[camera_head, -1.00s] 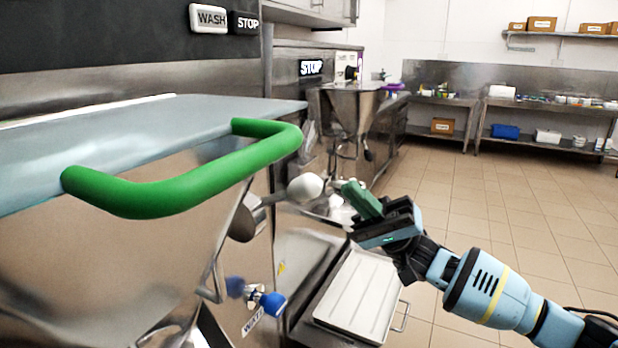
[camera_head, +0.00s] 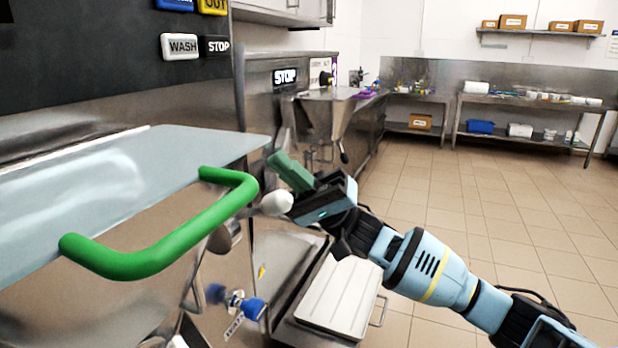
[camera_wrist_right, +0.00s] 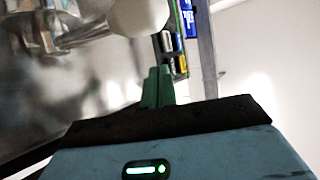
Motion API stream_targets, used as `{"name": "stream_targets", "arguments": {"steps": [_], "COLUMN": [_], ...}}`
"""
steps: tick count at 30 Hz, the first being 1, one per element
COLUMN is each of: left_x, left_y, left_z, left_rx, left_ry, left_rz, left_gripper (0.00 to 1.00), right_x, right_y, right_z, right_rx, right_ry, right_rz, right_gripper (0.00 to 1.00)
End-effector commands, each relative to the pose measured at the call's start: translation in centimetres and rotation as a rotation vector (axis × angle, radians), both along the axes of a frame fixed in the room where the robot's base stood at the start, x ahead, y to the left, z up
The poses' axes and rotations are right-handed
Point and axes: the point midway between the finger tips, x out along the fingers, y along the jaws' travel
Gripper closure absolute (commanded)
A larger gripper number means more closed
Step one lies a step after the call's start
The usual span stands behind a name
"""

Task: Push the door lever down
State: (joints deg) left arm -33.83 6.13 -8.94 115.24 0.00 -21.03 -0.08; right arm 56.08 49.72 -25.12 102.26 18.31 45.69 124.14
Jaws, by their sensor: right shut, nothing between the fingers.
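The door lever ends in a white rounded knob (camera_head: 276,203) at the front of the steel machine, below the right end of the green handle. In the right wrist view the knob (camera_wrist_right: 138,15) shows at the top, just beyond the fingers. My right gripper (camera_head: 286,168) is shut and empty, its green fingers together and pointing up and left. It appears just above and right of the knob in the head view; I cannot tell whether they touch. The gripper also shows in the right wrist view (camera_wrist_right: 158,84). My left gripper is not in view.
A thick green handle (camera_head: 165,248) juts from the pale lid (camera_head: 120,180) at left, close to the knob. A blue valve (camera_head: 243,305) sits lower on the machine. A white tray (camera_head: 338,298) lies below my right arm. Tiled floor (camera_head: 480,230) is open at right.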

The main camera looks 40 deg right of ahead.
Motion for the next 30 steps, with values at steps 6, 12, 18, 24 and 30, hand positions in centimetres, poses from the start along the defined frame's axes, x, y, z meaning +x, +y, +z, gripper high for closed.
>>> {"name": "stream_targets", "arguments": {"steps": [6, 12, 18, 24, 30], "left_x": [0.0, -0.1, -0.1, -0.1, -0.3], "left_y": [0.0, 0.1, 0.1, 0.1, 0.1], "left_z": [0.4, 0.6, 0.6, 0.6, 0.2], "left_rx": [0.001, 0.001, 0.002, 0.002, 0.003], "left_ry": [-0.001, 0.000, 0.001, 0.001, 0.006], "left_rz": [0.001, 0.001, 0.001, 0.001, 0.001], "left_gripper": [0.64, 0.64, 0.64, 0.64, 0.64], "right_x": [-1.6, -2.6, -2.9, -2.9, -2.9], "right_y": [0.9, 1.4, 1.6, 1.6, 1.5], "right_z": [-1.4, -2.2, -2.4, -2.4, -2.7], "right_rx": [0.000, 0.000, 0.000, -0.001, 0.008], "right_ry": [0.002, 0.001, -0.001, 0.000, -0.011], "right_rz": [0.001, 0.000, -0.001, -0.001, -0.001], "right_gripper": [1.00, 1.00, 1.00, 1.00, 1.00]}}
